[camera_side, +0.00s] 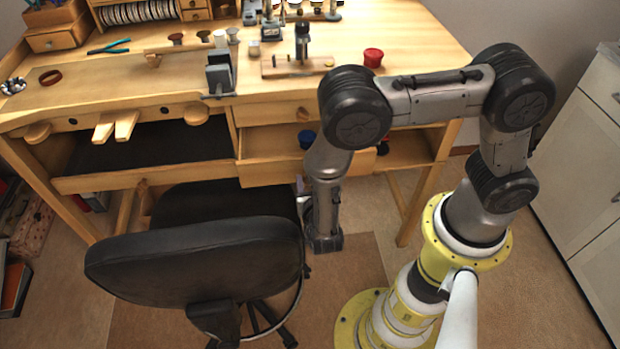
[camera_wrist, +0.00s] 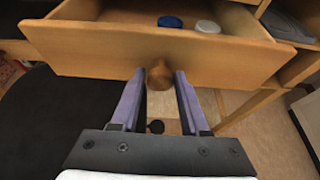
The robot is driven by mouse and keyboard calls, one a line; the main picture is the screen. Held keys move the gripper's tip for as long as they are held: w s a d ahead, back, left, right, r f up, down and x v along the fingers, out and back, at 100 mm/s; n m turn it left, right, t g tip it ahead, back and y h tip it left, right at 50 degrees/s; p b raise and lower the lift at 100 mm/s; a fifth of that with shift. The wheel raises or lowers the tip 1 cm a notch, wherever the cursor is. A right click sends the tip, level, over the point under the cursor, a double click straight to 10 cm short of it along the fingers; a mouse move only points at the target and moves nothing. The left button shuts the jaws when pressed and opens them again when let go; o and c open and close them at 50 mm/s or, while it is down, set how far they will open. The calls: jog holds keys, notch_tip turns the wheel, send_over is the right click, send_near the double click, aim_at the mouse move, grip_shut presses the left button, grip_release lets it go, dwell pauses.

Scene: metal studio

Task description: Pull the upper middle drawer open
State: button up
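A wooden drawer stands pulled out below the benchtop; its front (camera_side: 268,165) is partly behind my arm in the side view. In the wrist view the drawer front (camera_wrist: 160,52) faces me, with its round wooden knob (camera_wrist: 160,76) at the lower middle. A blue lid (camera_wrist: 170,22) and a white lid (camera_wrist: 208,27) are inside the drawer. Above it, another drawer (camera_side: 270,113) with a knob is closed. The fingers are hidden in the side view.
A black chair (camera_side: 200,262) stands close to the left of my gripper. The benchtop (camera_side: 120,80) carries tools, a vise-like block (camera_side: 219,75) and a red pot (camera_side: 373,57). An open shelf (camera_side: 412,148) lies right of the drawer.

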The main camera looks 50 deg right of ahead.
jog(key=o, duration=0.3)
jog(key=v, duration=0.7)
jog(key=shift+s, duration=0.2)
jog(key=shift+a, duration=0.15)
